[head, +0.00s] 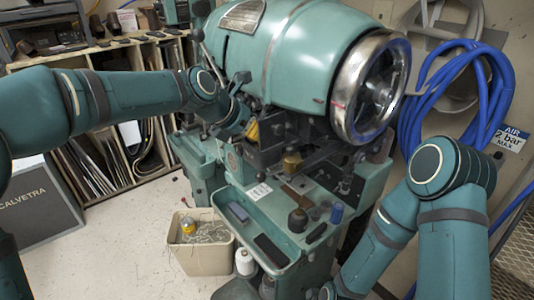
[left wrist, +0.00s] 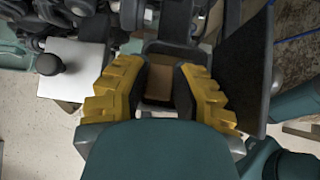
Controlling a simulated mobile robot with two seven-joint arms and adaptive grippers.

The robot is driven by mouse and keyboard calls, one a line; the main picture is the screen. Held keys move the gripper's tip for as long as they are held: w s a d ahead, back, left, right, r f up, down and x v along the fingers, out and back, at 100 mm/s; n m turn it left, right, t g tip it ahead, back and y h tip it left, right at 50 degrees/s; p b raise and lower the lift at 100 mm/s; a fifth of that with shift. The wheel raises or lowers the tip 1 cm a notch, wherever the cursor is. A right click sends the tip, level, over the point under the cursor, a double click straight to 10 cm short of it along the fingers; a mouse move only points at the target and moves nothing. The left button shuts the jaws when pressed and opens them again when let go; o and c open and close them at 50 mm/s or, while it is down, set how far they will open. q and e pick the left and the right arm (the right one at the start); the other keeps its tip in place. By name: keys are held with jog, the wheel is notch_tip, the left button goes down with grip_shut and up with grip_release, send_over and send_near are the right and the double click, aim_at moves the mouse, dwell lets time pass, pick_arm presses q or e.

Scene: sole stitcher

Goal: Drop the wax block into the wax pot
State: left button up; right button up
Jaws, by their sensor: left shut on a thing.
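My left gripper (head: 251,131) reaches in from the left below the green machine head in the head view. In the left wrist view its yellow fingers (left wrist: 158,92) are shut on a brown block, taken to be the wax block (left wrist: 159,82), between their dark inner pads. A dark open box, which looks like the wax pot (left wrist: 172,49), lies just beyond the fingertips, with a dark flap standing on its right. In the head view a dark box (head: 262,157) shows just below the gripper. I cannot tell whether the block is inside the pot's rim.
The machine's handwheel (head: 371,86) and head (head: 290,50) hang close above. A brass part (head: 291,162) stands right of the gripper. A tray (head: 290,246) holds several small items. A bin (head: 201,257) stands on the floor beside the machine.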

pick_arm(q)
jog(key=shift+r, duration=0.1)
jog(key=o, duration=0.8)
jog(key=v, duration=1.2)
notch_tip(320, 180, down, 32)
jog(key=s+a+m+g+y, duration=0.2)
jog(key=m, duration=0.9)
jog(key=s+f+m, duration=0.4)
jog(key=s+f, duration=0.2)
jog(key=s+f+m+g+y, duration=0.1)
jog(key=s+f+m, duration=0.3)
jog(key=s+f, duration=0.2)
jog(key=s+a+f+m, duration=0.1)
jog(key=s+f+m, duration=0.3)
jog(key=s+f, duration=0.2)
jog(key=shift+s+f+m+g, duration=0.3)
jog(key=shift+s+f+g, duration=0.1)
jog(key=shift+s, duration=0.3)
